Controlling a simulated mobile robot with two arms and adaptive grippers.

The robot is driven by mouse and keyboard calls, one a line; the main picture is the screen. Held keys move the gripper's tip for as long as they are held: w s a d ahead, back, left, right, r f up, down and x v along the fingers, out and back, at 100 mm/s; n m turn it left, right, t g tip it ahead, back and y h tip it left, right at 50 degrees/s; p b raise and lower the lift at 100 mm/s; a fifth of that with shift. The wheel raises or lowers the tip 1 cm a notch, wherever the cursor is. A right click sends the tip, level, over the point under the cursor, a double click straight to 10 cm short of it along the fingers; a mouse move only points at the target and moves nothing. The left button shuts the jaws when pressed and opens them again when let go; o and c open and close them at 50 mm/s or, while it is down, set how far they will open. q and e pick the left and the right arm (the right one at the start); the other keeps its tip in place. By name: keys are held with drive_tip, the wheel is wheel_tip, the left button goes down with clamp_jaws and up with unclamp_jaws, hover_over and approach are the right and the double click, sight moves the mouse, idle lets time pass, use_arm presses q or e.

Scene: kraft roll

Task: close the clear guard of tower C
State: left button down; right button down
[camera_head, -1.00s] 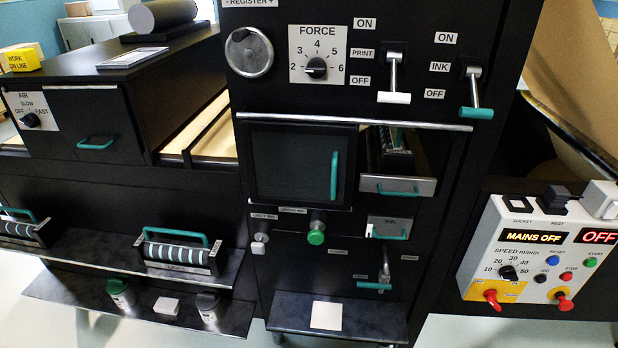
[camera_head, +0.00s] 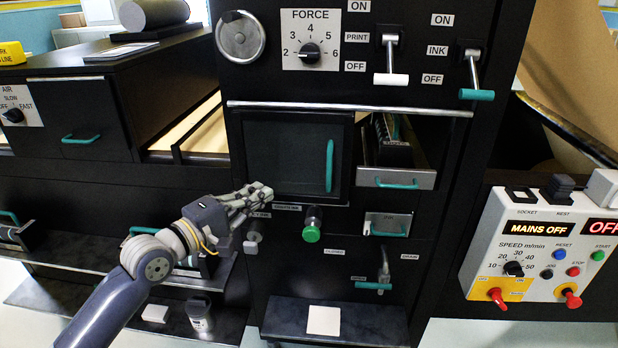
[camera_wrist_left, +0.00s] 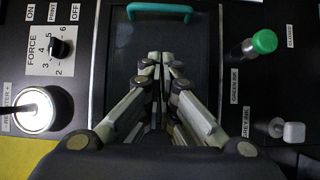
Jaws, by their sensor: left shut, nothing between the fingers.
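The guard (camera_head: 285,155) is a dark see-through panel in a frame on the black tower, with an upright teal handle (camera_head: 329,166) at its right edge. It stands over the left part of the opening; the right part is uncovered and shows a roll unit (camera_head: 391,140). No letter C is legible. My left gripper (camera_head: 264,192) is shut and empty at the guard's lower left, apart from the handle. In the left wrist view the gripper (camera_wrist_left: 161,60) points across the guard (camera_wrist_left: 118,50) towards the handle (camera_wrist_left: 160,10). My right gripper is not in view.
A green ink knob (camera_head: 312,225) and a grey ink knob (camera_head: 253,240) sit below the guard. A drawer (camera_head: 396,179) with a teal handle is right of it. A metal rail (camera_head: 350,108) runs above. The control box (camera_head: 545,245) at right reads MAINS OFF.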

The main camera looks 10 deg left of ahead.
use_arm(q)
drive_tip(key=p, duration=0.2)
approach(309, 173)
wheel_tip(309, 173, up, 4)
drive_tip(key=w+d, duration=0.2)
drive_tip(key=d, duration=0.4)
drive_tip(key=shift+w+f+p, duration=0.1)
drive_tip(key=shift+w+p, duration=0.1)
drive_tip(key=shift+p, duration=0.15)
